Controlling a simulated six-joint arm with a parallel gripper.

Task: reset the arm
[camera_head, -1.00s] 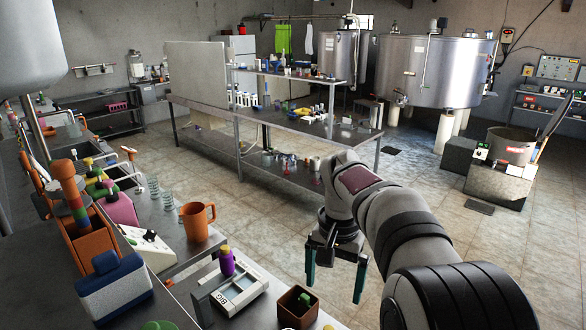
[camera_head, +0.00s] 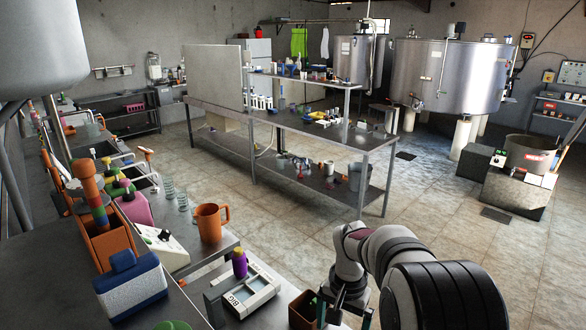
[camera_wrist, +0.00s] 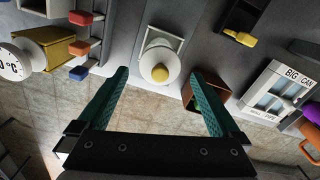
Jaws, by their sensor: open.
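My gripper (camera_head: 345,312) is low at the bottom right of the head view, beside the near bench's right end; its fingertips are partly cut off by the frame edge. In the wrist view my gripper (camera_wrist: 160,75) shows two green fingers spread wide apart. Nothing is held between them. A brown open box (camera_head: 302,310) stands just left of my gripper on the bench.
The white-and-grey BIG CAN device (camera_head: 250,291), a purple bottle (camera_head: 239,264) and an orange mug (camera_head: 209,223) stand on the near bench. A blue-and-white box (camera_head: 130,287) is further left. Tiled floor (camera_head: 440,230) is clear behind the arm.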

